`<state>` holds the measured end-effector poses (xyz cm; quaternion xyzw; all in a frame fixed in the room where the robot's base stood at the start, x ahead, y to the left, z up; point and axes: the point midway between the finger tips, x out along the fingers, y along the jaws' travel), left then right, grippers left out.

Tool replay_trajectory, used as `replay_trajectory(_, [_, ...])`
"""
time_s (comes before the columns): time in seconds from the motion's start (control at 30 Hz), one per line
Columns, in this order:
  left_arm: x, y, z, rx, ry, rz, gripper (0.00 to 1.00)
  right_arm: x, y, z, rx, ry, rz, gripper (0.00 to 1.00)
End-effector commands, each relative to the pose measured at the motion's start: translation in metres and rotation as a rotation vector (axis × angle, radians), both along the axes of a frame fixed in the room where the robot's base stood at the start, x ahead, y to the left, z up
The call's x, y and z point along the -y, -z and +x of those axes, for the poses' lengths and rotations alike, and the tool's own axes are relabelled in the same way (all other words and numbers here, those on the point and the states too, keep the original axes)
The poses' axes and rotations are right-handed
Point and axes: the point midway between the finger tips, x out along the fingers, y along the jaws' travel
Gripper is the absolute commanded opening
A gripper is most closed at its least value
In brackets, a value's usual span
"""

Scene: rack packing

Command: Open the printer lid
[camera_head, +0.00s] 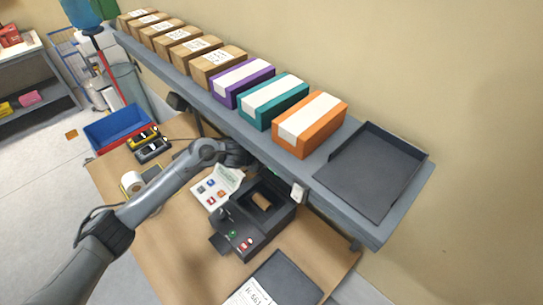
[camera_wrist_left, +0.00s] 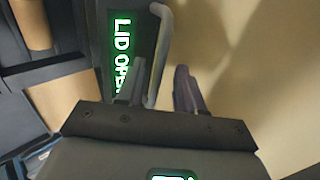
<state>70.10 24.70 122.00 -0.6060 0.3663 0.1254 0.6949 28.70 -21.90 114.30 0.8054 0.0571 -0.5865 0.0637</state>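The black printer (camera_head: 238,234) stands on the table below the shelf, with red and green marks on its front. Its lid (camera_head: 273,173) is raised at the back, partly hidden by the shelf. A brown roll (camera_head: 262,201) shows inside the printer and in the left wrist view (camera_wrist_left: 33,24). There the lid panel (camera_wrist_left: 112,62) shows glowing green "LID OPEN" letters, partly covered by a finger. My left gripper (camera_wrist_left: 163,85) has its fingers apart, with the grey lid handle (camera_wrist_left: 160,45) reaching between them. In the head view it is at the shelf edge, mostly hidden. My right gripper is not in view.
The grey shelf (camera_head: 330,195) overhangs the printer and carries several boxes and a black tray (camera_head: 374,172). A white card (camera_head: 216,188) with coloured squares lies left of the printer.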

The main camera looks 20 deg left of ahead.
Motion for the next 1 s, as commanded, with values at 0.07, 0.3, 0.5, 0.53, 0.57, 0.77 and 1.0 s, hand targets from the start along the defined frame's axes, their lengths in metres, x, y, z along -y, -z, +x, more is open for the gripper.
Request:
replay_trajectory(0.07, [-0.001, 0.000, -0.001, -0.001, 0.000, 0.000, 0.37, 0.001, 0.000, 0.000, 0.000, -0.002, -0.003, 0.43])
replay_trajectory(0.3, [-0.007, -0.013, -0.015, 0.001, 0.002, 0.002, 0.37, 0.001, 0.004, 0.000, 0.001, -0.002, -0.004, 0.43])
replay_trajectory(0.5, [-0.014, -0.032, -0.035, 0.002, 0.001, 0.004, 0.37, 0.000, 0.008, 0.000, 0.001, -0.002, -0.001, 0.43])
replay_trajectory(0.53, [-0.015, -0.035, -0.038, 0.002, 0.000, 0.002, 0.37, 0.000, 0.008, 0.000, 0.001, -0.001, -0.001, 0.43])
replay_trajectory(0.57, [-0.016, -0.038, -0.041, 0.002, 0.001, 0.002, 0.37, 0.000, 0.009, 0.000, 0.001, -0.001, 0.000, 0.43])
replay_trajectory(0.77, [-0.020, -0.048, -0.051, 0.000, 0.000, 0.000, 0.37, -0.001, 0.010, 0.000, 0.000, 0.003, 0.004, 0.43])
replay_trajectory(1.0, [-0.020, -0.050, -0.053, 0.000, 0.000, 0.000, 0.37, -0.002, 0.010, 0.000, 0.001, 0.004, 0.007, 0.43])
